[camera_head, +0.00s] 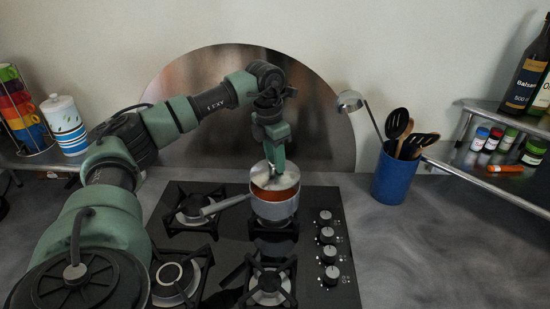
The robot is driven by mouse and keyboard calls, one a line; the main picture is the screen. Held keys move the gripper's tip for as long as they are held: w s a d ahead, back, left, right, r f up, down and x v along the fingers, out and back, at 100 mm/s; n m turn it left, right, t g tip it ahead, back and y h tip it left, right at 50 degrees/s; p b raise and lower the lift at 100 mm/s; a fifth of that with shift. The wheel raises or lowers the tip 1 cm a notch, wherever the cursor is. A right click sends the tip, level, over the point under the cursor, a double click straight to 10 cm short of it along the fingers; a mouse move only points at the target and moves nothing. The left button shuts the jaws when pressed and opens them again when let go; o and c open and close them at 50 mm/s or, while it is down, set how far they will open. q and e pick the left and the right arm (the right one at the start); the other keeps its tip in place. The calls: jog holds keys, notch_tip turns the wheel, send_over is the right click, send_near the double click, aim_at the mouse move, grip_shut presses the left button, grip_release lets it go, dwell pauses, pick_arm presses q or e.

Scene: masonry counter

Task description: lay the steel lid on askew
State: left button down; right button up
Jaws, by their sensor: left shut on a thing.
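A grey saucepan (275,209) with an orange-red content stands on a back burner of the black gas hob (233,232), its handle (224,205) pointing left. The steel lid (262,178) is at the top of the pan, tilted and toward the back, with an orange strip of the content showing in front of it. My left gripper (275,165) is shut on the lid from above. Its fingertips are small here, and I cannot tell whether the lid touches the pan's rim. My right gripper is not in view.
A blue utensil pot (394,178) with spoons and a ladle stands right of the hob. A metal shelf (470,171) with spice jars and bottles is at the far right. A striped canister (64,124) and stacked cups (19,108) stand left. The right counter is clear.

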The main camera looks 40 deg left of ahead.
pick_arm(q)
jog(key=shift+f, duration=0.25)
jog(key=c, duration=0.9)
grip_release()
jog(key=shift+o, duration=0.2)
